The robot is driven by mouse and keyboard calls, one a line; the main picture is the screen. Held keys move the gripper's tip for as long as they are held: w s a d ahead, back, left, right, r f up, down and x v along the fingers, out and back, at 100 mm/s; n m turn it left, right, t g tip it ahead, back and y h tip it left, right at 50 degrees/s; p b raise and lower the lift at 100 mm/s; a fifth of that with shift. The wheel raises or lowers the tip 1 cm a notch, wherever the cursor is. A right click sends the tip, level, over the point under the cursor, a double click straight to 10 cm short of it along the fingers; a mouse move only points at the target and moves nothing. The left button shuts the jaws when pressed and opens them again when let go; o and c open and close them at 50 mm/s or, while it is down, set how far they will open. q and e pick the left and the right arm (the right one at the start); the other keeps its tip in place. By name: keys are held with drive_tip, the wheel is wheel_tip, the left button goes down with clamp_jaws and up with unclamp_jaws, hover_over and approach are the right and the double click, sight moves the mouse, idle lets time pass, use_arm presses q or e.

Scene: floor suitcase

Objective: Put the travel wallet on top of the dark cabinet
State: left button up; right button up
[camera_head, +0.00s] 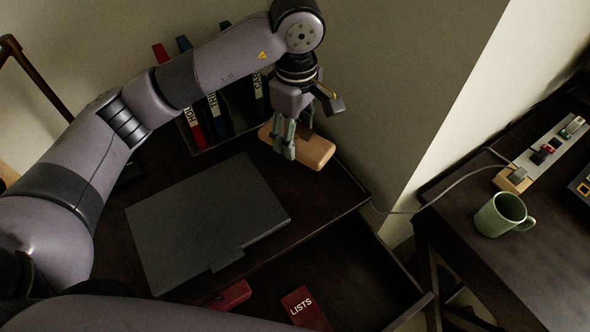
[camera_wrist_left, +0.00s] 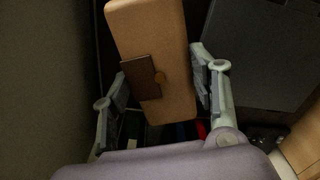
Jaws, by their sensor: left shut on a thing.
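The travel wallet (camera_head: 316,153) is a tan, rounded oblong case. In the left wrist view it shows a brown clasp strap (camera_wrist_left: 142,78) on the wallet (camera_wrist_left: 150,30). My left gripper (camera_head: 285,148) is shut on it, with one finger on each side. The wallet is over the back right part of the dark cabinet top (camera_head: 322,198), close to the wall. I cannot tell whether it touches the top. My right gripper is not in view.
A closed dark grey laptop (camera_head: 207,220) covers much of the cabinet top. Several binders (camera_head: 190,120) stand behind it. Below, an open drawer holds a red LISTS notebook (camera_head: 303,308) and a red case (camera_head: 232,295). A green mug (camera_head: 500,216) stands on a desk at right.

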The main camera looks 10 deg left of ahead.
use_arm(q)
drive_tip(key=p, duration=0.1)
approach(295, 184)
wheel_tip(295, 184, down, 5)
drive_tip(key=shift+f, duration=0.45)
drive_tip(key=shift+w, duration=0.1)
drive_tip(key=shift+f, duration=0.2)
drive_tip(key=o, duration=1.3)
drive_tip(key=shift+r, duration=0.1)
